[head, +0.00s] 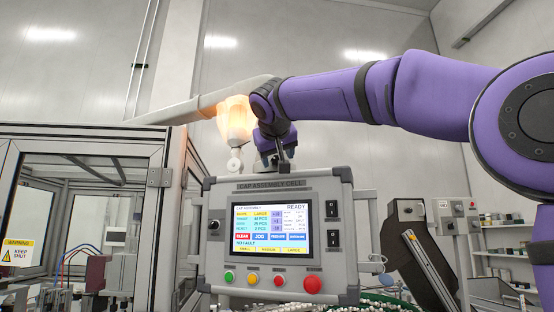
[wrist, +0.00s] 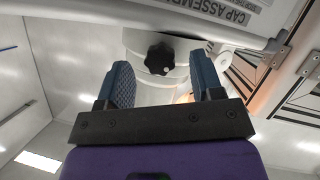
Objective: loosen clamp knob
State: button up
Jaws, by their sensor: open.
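The clamp knob (wrist: 159,59) is a black, lobed hand knob on a pale round column below the panel labelled CAP ASSEMBLY in the wrist view. My gripper (wrist: 164,75) is open, with one blue ridged finger to the left of the knob and one to the right. The knob appears between or just beyond the fingertips; neither finger visibly touches it. In the head view my gripper (head: 275,152) points down just above and behind the top edge of the control panel (head: 278,188). The knob cannot be made out clearly there.
The panel carries a lit screen (head: 269,230), coloured buttons and a red mushroom button (head: 312,284). A framed glass enclosure (head: 85,160) stands left. A grey tilted conveyor-like part (head: 428,270) is at right.

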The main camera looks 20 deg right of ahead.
jog(key=shift+x, duration=0.8)
jog(key=c, duration=0.9)
